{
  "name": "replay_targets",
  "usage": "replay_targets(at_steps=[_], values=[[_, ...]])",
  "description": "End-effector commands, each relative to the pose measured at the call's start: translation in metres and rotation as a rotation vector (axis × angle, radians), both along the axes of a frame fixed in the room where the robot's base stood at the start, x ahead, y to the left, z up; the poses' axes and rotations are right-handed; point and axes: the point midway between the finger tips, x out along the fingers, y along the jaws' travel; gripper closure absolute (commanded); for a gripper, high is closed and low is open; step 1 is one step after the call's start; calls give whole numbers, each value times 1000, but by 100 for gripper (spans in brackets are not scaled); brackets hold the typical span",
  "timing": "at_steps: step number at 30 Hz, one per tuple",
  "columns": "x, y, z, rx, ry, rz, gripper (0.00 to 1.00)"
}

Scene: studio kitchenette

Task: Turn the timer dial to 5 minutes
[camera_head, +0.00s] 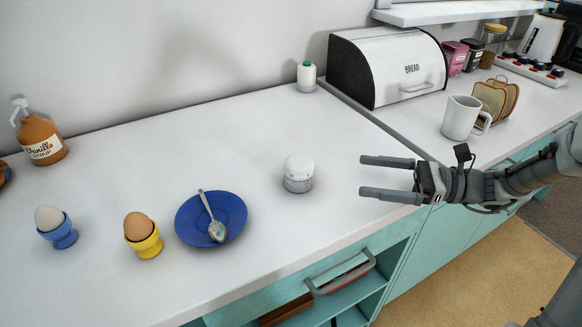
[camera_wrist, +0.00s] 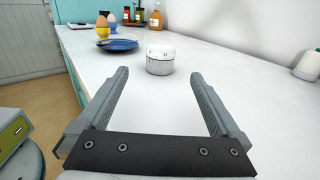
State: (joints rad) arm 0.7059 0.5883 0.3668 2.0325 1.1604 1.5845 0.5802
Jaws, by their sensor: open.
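The timer (camera_head: 298,173) is a small round white dial on a marked base, standing upright on the white counter right of the blue plate. In the wrist view the timer (camera_wrist: 160,60) stands ahead of the gap between my fingers, with marks around its side too small to read. My gripper (camera_head: 390,178) is open and empty, to the right of the timer and apart from it. Its two fingers (camera_wrist: 158,85) point toward the timer in the wrist view.
A blue plate (camera_head: 232,206) with a spoon (camera_head: 216,230) lies left of the timer. Eggs in a yellow cup (camera_head: 148,246) and a blue cup (camera_head: 64,237) stand further left. A white bottle (camera_head: 306,77), bread box (camera_head: 375,75) and mug (camera_head: 459,118) stand behind. Counter around the timer is clear.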

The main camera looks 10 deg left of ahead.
Motion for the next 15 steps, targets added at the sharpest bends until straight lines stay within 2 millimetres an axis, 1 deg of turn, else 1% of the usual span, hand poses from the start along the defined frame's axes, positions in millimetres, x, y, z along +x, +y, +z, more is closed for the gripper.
replay_targets(at_steps=[4,7,11,15], values=[[3,5,-1,16,3,-5,0],[3,17,-1,13,1,-4,0],[3,43,-3,13,2,-2,0],[5,75,-3,12,1,-1,0]])
